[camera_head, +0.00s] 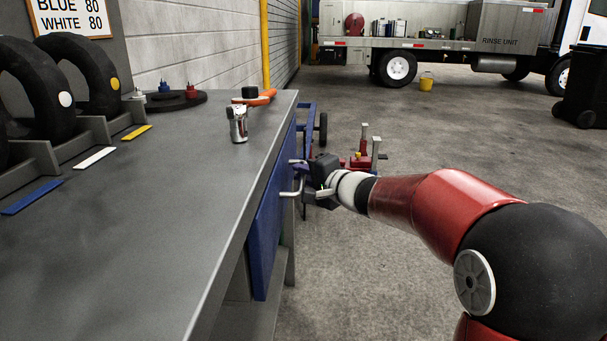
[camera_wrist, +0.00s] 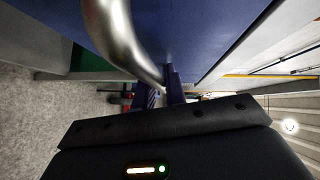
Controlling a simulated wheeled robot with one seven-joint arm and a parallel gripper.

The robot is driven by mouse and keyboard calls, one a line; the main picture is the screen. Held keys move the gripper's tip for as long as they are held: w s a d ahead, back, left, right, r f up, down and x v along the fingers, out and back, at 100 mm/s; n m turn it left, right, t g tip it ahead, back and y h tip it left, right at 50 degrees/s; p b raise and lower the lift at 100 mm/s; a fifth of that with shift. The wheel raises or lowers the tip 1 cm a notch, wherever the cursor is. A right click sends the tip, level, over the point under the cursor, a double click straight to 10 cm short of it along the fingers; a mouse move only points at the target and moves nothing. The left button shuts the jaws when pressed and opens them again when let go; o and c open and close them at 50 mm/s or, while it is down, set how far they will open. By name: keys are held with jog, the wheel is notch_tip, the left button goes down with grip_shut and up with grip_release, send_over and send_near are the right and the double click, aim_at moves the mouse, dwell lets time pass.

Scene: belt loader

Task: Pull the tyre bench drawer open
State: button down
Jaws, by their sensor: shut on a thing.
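The tyre bench (camera_head: 150,210) is a grey-topped bench filling the left of the head view. My gripper (camera_head: 297,177) is at the drawer front and shut on the metal handle. In the wrist view, the curved silver handle (camera_wrist: 120,35) runs from the top down to the fingertips (camera_wrist: 172,82), with the blue drawer front (camera_wrist: 200,40) close behind it. The exact grip on the bar is partly hidden.
Tyres (camera_head: 85,75) stand in a rack on the bench, with coloured strips before them. A chrome tool with an orange hose (camera_head: 238,122) lies near the far edge. A red jack (camera_head: 360,160) stands on the floor beyond my gripper. The floor right of the bench is mostly clear.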

jog(key=shift+d, duration=0.1)
jog(key=s+d+b, duration=0.1)
jog(key=d+b, duration=0.5)
jog(key=d, duration=2.1)
jog(key=shift+d, duration=0.25)
jog(key=shift+f, duration=0.1)
jog(key=c, duration=1.5)
grip_release()
jog(key=shift+o, duration=0.2)
jog(key=v, duration=0.7)
jog(key=shift+s+d, duration=0.3)
